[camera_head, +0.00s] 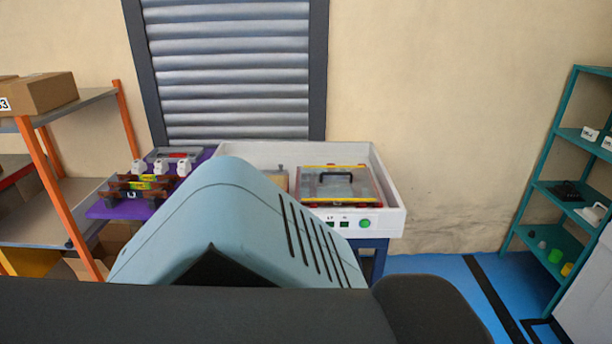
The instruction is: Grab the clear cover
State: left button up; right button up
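The clear cover (338,187) is a see-through panel with a dark handle on top and a yellow and red edge. It lies closed on the right part of a white machine tray (393,199) on a blue stand by the back wall. Neither gripper shows in the head view. A large pale blue body with dark slots stands in front and hides the left front of the white tray.
A purple surface (104,210) with dark fixtures sits left of the tray. An orange-legged shelf (62,196) with a cardboard box (40,93) stands at left, a teal shelf (548,187) at right. Blue floor (432,268) is clear between tray and teal shelf.

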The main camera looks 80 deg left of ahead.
aim_at(315, 182)
jog(key=u, duration=2.7)
